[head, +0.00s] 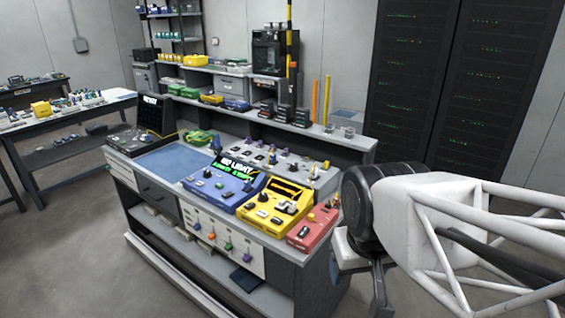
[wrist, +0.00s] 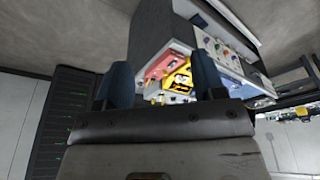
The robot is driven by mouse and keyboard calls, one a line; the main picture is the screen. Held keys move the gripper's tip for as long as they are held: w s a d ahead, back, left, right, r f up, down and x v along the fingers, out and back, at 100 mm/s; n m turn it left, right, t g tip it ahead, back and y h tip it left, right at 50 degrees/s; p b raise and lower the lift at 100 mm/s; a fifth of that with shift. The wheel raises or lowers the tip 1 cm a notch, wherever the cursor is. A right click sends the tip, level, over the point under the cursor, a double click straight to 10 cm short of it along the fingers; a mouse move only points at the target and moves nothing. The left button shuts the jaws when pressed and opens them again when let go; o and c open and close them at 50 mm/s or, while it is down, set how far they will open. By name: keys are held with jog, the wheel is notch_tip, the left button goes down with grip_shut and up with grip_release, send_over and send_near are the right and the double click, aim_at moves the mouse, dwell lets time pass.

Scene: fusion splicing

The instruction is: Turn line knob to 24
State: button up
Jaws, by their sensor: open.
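The workbench carries a blue device (head: 222,188) with a lit green display, a yellow device (head: 275,207) with dark knobs, and a red device (head: 313,228). Colored knobs sit on the white front panel (head: 222,238) below. Which knob is the line knob, and its reading, I cannot tell. My gripper (head: 378,296) hangs off the bench's right end, apart from the devices. In the wrist view my gripper (wrist: 163,72) shows two dark fingers spread open with nothing held. The yellow device (wrist: 176,80) and red device (wrist: 160,66) appear beyond them.
A blue mat (head: 172,161) lies left of the devices. A grey panel with small knobs (head: 285,160) stands behind them. A raised back shelf (head: 270,120) holds boxes and posts. Dark server racks (head: 450,80) stand at the back right. Floor left of the bench is open.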

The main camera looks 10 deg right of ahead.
jog(key=w+r+n, duration=0.2)
jog(key=w+r, duration=0.1)
jog(key=w, duration=0.6)
jog(key=w+r+n, duration=0.2)
jog(key=w+r, duration=0.1)
jog(key=w, duration=0.6)
jog(key=n+g, duration=0.2)
jog(key=n, duration=1)
send_over(294, 165)
jog(key=s, duration=0.1)
notch_tip(294, 165, down, 19)
jog(key=shift+a+f, duration=0.1)
jog(key=shift+w+f, duration=0.45)
jog(key=shift+f, duration=0.1)
jog(key=shift+w+f, duration=0.1)
jog(key=shift+f, duration=3.7)
